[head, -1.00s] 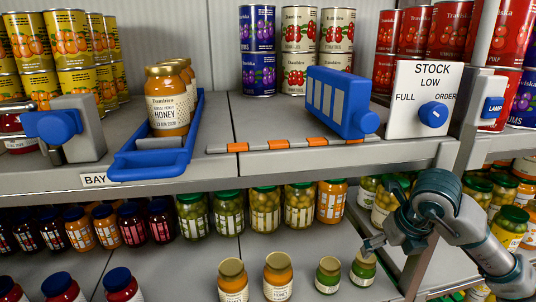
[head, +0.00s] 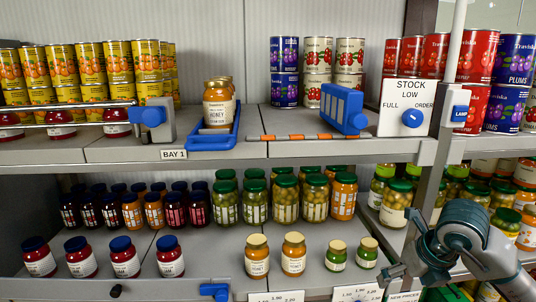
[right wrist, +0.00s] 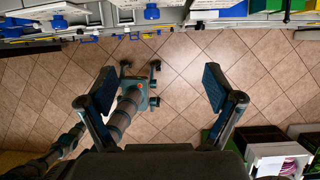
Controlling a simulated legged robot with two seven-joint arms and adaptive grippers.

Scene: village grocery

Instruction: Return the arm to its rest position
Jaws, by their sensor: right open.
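My right gripper (head: 392,277) is at the lower right of the head view, in front of the lower shelf. Its dark teal and grey arm (head: 462,240) comes in from the right edge and bends down to it. My left gripper is not in the head view.
The upper shelf holds a blue tray (head: 213,140) of honey jars, a blue scanner-like block (head: 342,107) and a stock dial panel (head: 405,107). Small jars (head: 366,253) stand on the lower shelf near my right gripper. Crates (right wrist: 275,155) stand on the floor at lower right.

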